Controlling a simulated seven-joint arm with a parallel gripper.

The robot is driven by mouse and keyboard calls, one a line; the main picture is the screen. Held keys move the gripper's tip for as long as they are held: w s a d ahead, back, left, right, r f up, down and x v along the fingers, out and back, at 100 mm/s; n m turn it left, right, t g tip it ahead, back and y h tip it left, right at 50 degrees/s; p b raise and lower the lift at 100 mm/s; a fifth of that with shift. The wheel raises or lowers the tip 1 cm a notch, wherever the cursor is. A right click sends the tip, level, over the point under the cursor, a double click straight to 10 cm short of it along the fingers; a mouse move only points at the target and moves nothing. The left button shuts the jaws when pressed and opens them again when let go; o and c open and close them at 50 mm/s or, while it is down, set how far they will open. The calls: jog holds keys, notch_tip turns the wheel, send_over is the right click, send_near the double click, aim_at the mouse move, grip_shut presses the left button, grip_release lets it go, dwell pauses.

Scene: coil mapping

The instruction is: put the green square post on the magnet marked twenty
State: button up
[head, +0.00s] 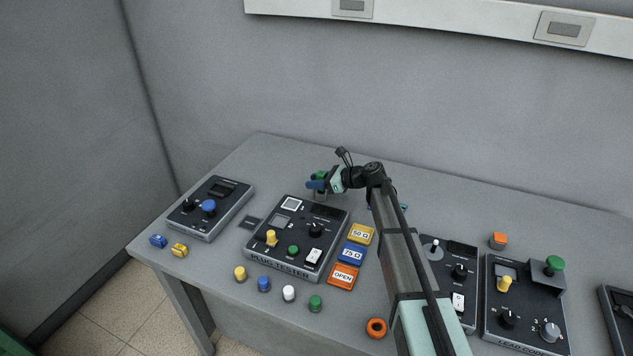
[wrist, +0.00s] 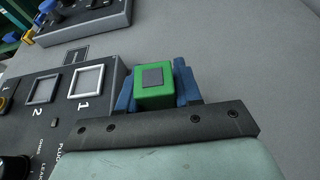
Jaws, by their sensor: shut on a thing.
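My gripper (head: 318,184) is shut on the green square post (wrist: 155,86), which sits between its blue fingers in the wrist view. The post's top has a grey square in it. In the head view the gripper is behind the back edge of the plug tester, and only a little green of the post (head: 320,174) shows. I cannot tell whether the post touches the table. No magnet with a readable twenty shows in either view.
The plug tester (head: 262,255) has square sockets marked 1 and 2 (wrist: 42,90). A small dark plate (head: 250,222) lies to its left, beside another dark device (head: 232,215). Labelled blocks, including the orange OPEN block (head: 343,276), stand to its right. Coloured plugs line the front.

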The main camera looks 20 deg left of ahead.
jog(key=shift+f, duration=0.15)
jog(key=o, duration=1.1)
jog(key=v, duration=1.2)
